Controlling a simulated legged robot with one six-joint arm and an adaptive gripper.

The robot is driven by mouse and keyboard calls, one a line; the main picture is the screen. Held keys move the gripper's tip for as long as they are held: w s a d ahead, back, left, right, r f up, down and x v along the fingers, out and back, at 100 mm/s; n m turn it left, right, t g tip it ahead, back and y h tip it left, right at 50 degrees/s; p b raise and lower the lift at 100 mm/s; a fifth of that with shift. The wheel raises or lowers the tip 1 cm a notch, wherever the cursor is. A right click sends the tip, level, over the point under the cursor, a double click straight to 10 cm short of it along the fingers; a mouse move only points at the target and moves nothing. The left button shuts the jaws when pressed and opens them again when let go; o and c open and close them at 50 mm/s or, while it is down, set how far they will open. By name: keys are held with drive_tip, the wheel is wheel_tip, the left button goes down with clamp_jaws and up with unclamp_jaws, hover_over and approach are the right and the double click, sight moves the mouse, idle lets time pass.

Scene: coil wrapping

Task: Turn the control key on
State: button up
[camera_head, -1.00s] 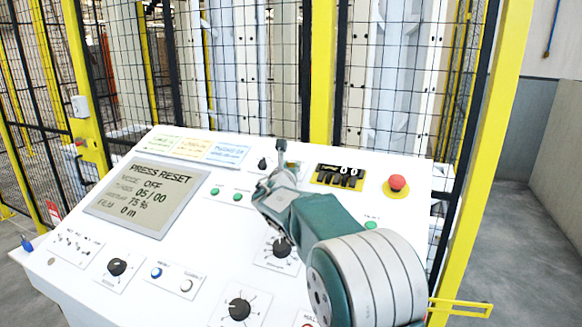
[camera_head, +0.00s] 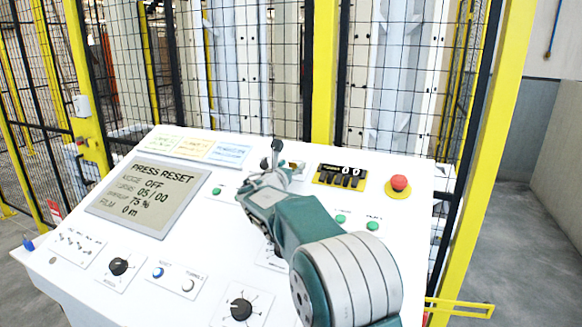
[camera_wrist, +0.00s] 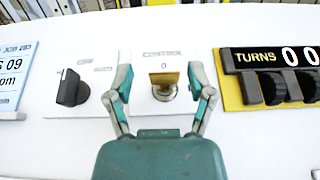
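The control key (camera_wrist: 163,79) is a brass key with a flat bow, standing in a round metal switch under a "0" mark on the white panel (camera_wrist: 150,30). In the head view part of the key (camera_head: 297,164) shows just right of my gripper (camera_head: 278,152). In the wrist view my gripper (camera_wrist: 160,84) is open, with one finger to the left of the key and one to its right. Gaps show between the key and both fingers. The key's bow looks edge-up and unturned, level with the "0" label. The lower part of the switch plate is hidden by my gripper.
A black rotary knob (camera_wrist: 72,88) sits close left of the key. The black turns counter (camera_head: 341,176) is close right, then the red emergency button (camera_head: 399,184). The screen (camera_head: 149,197) reads "PRESS RESET" and mode "OFF". A mesh fence stands behind the panel.

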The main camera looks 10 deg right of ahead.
drive_tip(key=v, duration=1.2)
drive_tip(key=shift+w+a+f, duration=0.1)
